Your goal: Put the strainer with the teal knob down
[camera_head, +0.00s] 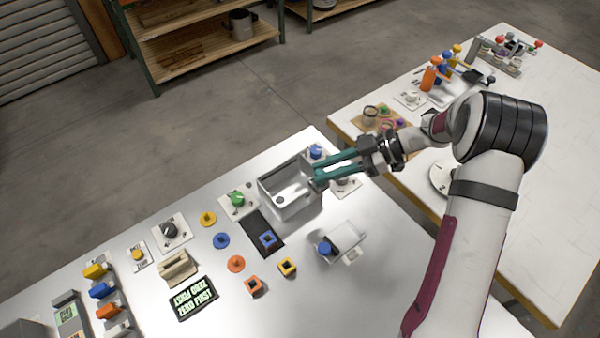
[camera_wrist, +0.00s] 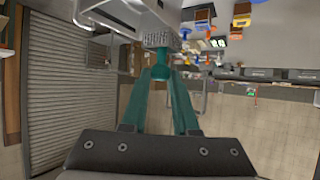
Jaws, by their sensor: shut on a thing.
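My gripper (camera_head: 319,176) has teal fingers and reaches in from the right in the head view. In the wrist view my gripper (camera_wrist: 161,76) is shut on the teal knob (camera_wrist: 160,66) of the strainer. The strainer (camera_wrist: 160,39) is a small grey perforated piece just beyond the knob. In the head view the fingertips are at the right rim of an open grey metal basin (camera_head: 272,190); the strainer is mostly hidden there by the fingers. I cannot tell whether the strainer touches the basin.
Left of the basin are a green knob (camera_head: 237,199) on a plate and a dark mat (camera_head: 254,229) with a blue square piece. A pale block with a blue knob (camera_head: 325,248) stands in front. Orange and yellow pieces lie nearby. A second table (camera_head: 540,130) stands right.

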